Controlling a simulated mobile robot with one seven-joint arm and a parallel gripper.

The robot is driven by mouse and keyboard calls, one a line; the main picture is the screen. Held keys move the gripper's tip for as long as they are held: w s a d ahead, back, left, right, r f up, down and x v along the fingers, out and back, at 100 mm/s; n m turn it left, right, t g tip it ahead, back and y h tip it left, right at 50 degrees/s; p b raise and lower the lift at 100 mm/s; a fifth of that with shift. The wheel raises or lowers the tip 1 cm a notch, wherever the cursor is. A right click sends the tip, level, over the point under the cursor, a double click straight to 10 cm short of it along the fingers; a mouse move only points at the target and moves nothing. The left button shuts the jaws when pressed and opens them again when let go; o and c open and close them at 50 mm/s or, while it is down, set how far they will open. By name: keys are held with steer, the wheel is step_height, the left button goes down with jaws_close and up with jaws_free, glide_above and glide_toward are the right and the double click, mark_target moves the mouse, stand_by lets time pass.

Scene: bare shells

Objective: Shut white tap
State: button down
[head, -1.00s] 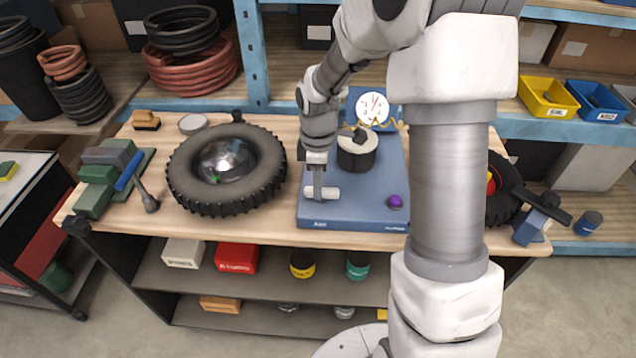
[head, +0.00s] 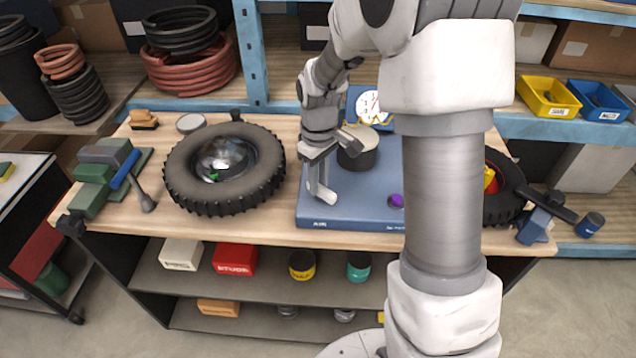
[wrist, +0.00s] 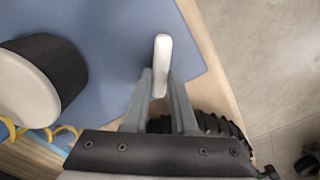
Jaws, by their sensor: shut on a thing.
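The white tap (head: 326,197) is a short white bar handle at the front left of the blue panel (head: 350,214) on the workbench. In the wrist view the white tap (wrist: 162,55) stands out lengthwise between my fingertips. My gripper (head: 316,186) reaches down from above and is shut on its handle; it also shows in the wrist view (wrist: 160,84). In the head view the handle lies slanted, its near end pointing to the lower right. The tap's stem is hidden.
A black drum with a pale top (head: 358,152) and a gauge (head: 369,106) stand behind the tap. A purple knob (head: 396,200) sits to its right. A big tyre (head: 185,190) lies close on the left. My arm hides the panel's right part.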

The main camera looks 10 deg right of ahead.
mark_target(322, 185)
steer(key=m, duration=0.2)
steer(key=m+b, duration=0.1)
steer(key=m, duration=0.2)
steer(key=shift+w+d+m, duration=0.1)
steer(key=shift+d+m, duration=0.1)
steer(key=shift+m, duration=0.1)
steer(key=m, duration=0.4)
steer(key=shift+d+m, duration=0.15)
steer(key=shift+m, duration=0.15)
steer(key=c, duration=0.7)
jaws_free()
steer(key=shift+r, duration=0.1)
step_height(322, 185, up, 17)
steer(key=shift+r, duration=0.15)
